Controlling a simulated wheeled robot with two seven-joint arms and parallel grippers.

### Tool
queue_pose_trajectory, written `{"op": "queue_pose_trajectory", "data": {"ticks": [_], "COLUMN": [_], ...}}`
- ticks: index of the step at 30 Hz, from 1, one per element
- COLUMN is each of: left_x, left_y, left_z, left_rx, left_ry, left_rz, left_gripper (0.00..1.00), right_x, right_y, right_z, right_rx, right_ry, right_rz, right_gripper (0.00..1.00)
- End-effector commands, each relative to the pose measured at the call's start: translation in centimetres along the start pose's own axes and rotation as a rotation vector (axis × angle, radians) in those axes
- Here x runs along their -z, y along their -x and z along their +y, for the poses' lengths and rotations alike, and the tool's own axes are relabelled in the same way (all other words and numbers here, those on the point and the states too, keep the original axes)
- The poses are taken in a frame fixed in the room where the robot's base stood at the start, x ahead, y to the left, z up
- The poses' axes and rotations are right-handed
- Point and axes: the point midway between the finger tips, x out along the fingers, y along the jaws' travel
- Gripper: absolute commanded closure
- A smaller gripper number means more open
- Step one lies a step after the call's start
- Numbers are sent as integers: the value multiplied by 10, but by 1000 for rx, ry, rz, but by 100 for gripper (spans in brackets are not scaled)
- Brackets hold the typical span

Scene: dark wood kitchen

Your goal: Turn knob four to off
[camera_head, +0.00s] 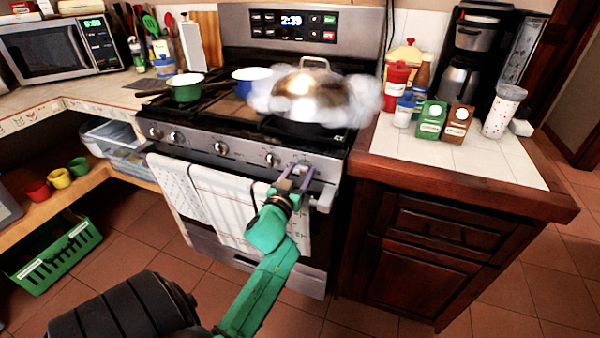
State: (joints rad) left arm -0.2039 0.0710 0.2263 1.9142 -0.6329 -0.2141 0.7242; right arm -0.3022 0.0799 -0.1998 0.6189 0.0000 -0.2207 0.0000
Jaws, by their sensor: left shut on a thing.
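The stove's front panel carries a row of round silver knobs, among them one at the left end (155,133), one in the middle (221,148) and one toward the right (272,159). My left gripper (297,174), at the end of the green arm, reaches up to the right end of this panel. Its fingers are shut on the stove knob there, which they mostly hide. I cannot read any knob markings or tell the held knob's setting. My right gripper is not in view.
A domed metal lid (302,92) with white steam around it covers the right front burner. Striped towels (222,203) hang on the oven handle.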

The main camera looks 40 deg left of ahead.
Motion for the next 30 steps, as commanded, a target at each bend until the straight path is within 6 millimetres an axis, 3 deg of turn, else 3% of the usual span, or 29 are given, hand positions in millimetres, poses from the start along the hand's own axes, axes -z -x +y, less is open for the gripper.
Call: {"op": "queue_pose_trajectory", "data": {"ticks": [11,30], "left_x": [0,-1], "left_y": [0,0], "left_z": [0,1], "left_rx": [1,2], "left_ry": [-171,-767], "left_rz": [-2,-2], "left_gripper": [97,97], "right_x": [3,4], "right_y": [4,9], "right_z": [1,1], "right_rx": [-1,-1], "right_ry": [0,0], "right_rz": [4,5], "right_gripper": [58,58]}}
